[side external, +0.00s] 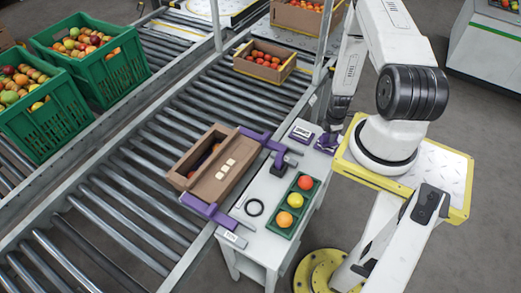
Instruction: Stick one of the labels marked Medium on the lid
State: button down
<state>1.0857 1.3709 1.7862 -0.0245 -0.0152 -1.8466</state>
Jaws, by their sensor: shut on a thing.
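A brown box (178,180) sits on the roller conveyor at the side of the white bench. Its brown lid (213,190) lies tilted along the box's right side, with several small cream squares on it. Purple clamps are at the far end (262,138) and near end (212,213). A pale label piece with dark print (302,131) lies at the bench's far end; its words are too small to read. My gripper (328,144) is low over that end, just right of this piece and apart from the lid. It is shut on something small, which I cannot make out.
Green crates (45,118) stand across the conveyor; a tomato box (250,72) sits farther along.

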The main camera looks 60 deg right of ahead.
dwell(0.6)
jog(key=shift+r, duration=3.5)
jog(key=shift+w, duration=0.15)
jog(key=w+a+r+n, duration=0.1)
jog(key=w+a+n, duration=0.3)
jog(key=w+a, duration=0.6)
jog(key=w+a+r+n, duration=0.1)
jog(key=w+a+n, duration=0.3)
jog(key=w+a, duration=0.7)
jog(key=w, duration=0.4)
jog(key=shift+w+n, duration=0.35)
jog(key=shift+n, duration=0.05)
jog(key=shift+f, duration=0.15)
jog(key=shift+d+f, duration=0.1)
jog(key=shift+f, duration=3.15)
jog(key=shift+f, duration=0.6)
